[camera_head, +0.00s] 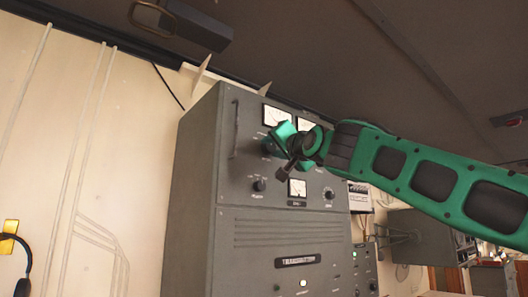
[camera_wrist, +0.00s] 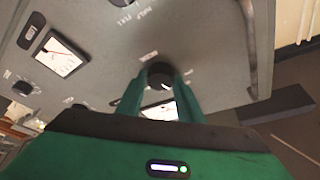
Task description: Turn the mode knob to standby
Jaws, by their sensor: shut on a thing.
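The mode knob (camera_wrist: 160,72) is a round black knob with a light mark, on the grey cabinet face in the wrist view. Small white lettering surrounds it, too blurred to read for certain. My gripper (camera_wrist: 159,90) has its two green fingers on either side of the knob, shut on it. In the head view my gripper (camera_head: 271,147) is at the upper part of the grey cabinet (camera_head: 198,190), just below a meter. There, the fingers and wrist mostly hide the knob, and I cannot tell its setting.
Another black knob (camera_head: 259,185) sits below my gripper, with a white meter (camera_head: 297,188) and a further knob (camera_head: 328,194) to its right. A vertical handle (camera_head: 235,128) stands out at the cabinet's left. A dark box (camera_head: 196,24) hangs above.

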